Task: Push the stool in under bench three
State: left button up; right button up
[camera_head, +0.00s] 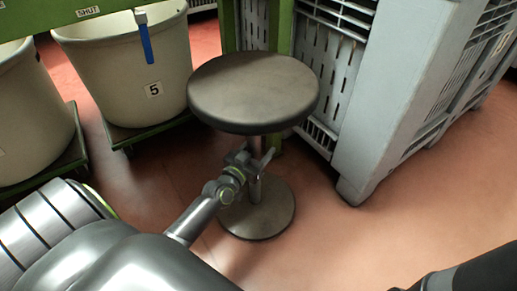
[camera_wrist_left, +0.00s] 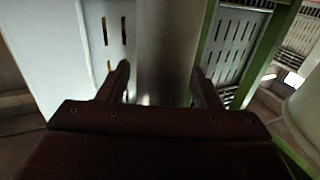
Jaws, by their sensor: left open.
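The stool has a round dark grey seat (camera_head: 254,88), a single metal post (camera_head: 255,187) and a round base (camera_head: 258,212) on the floor. It stands upright in front of a green upright. My left gripper (camera_head: 252,160) is at the post, below the seat. In the left wrist view my open left gripper (camera_wrist_left: 163,80) has the grey post (camera_wrist_left: 165,45) between its fingers; I cannot tell whether they touch it. A green bench frame (camera_head: 40,17) crosses the upper left; no number three is readable. My right gripper is out of view.
A cream tub marked 5 (camera_head: 125,70) stands on a green dolly left of the stool, with another tub (camera_head: 30,120) further left. A grey slatted crate (camera_head: 385,90) stands close on the right. The red floor (camera_head: 400,225) at lower right is clear.

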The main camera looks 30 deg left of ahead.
pick_arm(q)
grip_shut()
dwell(1.3)
